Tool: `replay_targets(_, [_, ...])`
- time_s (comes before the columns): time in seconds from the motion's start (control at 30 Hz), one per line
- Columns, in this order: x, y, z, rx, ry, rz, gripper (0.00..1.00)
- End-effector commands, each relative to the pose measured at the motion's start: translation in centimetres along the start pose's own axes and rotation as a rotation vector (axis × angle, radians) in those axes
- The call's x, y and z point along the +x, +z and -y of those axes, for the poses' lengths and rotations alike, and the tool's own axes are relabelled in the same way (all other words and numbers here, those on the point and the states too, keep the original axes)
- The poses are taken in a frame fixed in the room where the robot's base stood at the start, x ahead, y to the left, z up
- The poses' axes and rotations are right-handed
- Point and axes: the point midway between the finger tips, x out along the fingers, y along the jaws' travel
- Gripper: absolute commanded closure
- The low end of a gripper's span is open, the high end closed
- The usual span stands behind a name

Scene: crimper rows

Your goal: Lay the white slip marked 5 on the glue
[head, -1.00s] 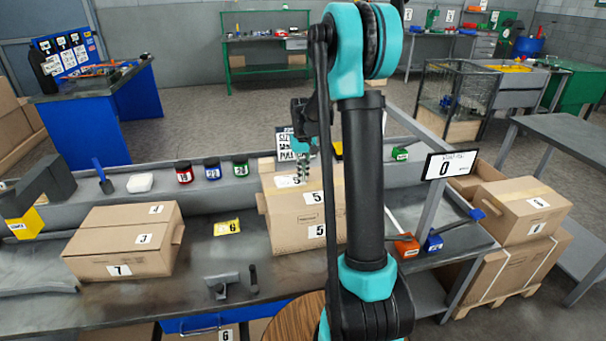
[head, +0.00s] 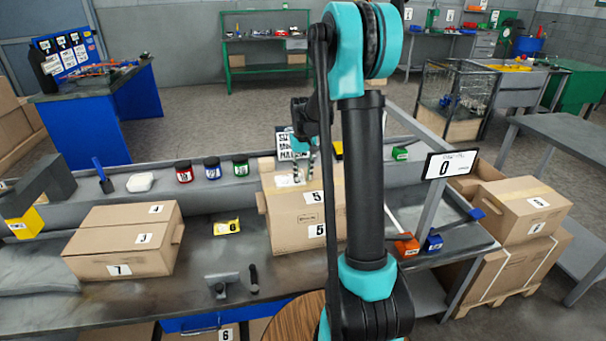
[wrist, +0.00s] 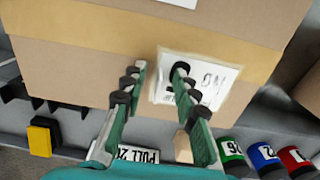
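A cardboard box (head: 285,228) stands on the bench in the head view, with labels marked 5 on its front. A white slip (wrist: 222,90) lies on the box's face beside the tan tape in the wrist view. Its dark print is partly hidden by a finger, so I cannot read its number. A pale, glossy margin shows around it; I cannot tell whether this is glue. The slip also shows small and white in the head view (head: 284,181). My gripper (wrist: 160,68) is open, its fingers apart above the box and one fingertip over the slip's edge.
Another carton (head: 125,240) stands to the left on the bench. Red (head: 184,171), blue (head: 212,168) and green (head: 240,166) jars stand along the back ledge. A yellow card marked 6 (head: 227,227) lies between the boxes. A sign post (head: 430,210) stands to the right.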

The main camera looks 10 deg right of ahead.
Motion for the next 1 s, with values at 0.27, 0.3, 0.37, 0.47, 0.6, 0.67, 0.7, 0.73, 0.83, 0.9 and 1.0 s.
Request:
replay_targets(0.27, [-3.3, 0.1, 0.0, 0.0, 0.0, 0.0, 0.71])
replay_targets(0.3, [-4.2, 0.0, 0.0, 0.0, 0.0, 0.0, 0.71])
replay_targets(0.37, [-5.5, 0.0, 0.0, 0.0, 0.0, 0.0, 0.71])
replay_targets(0.47, [-7.5, 0.0, 0.0, 0.0, 0.0, 0.0, 0.71])
replay_targets(0.6, [-9.8, 0.0, 0.0, 0.0, 0.0, 0.0, 0.71])
replay_targets(0.67, [-10.6, 0.0, 0.0, 0.0, 0.0, 0.0, 0.71])
replay_targets(0.7, [-11.0, 0.0, 0.0, 0.0, 0.0, 0.0, 0.71])
replay_targets(0.73, [-11.2, 0.0, 0.0, 0.0, 0.0, 0.0, 0.71])
replay_targets(0.83, [-11.8, 0.0, 0.0, 0.0, 0.0, 0.0, 0.71])
replay_targets(0.9, [-11.9, 0.0, 0.0, 0.0, 0.0, 0.0, 0.71])
replay_targets(1.0, [-12.0, 0.0, 0.0, 0.0, 0.0, 0.0, 0.71])
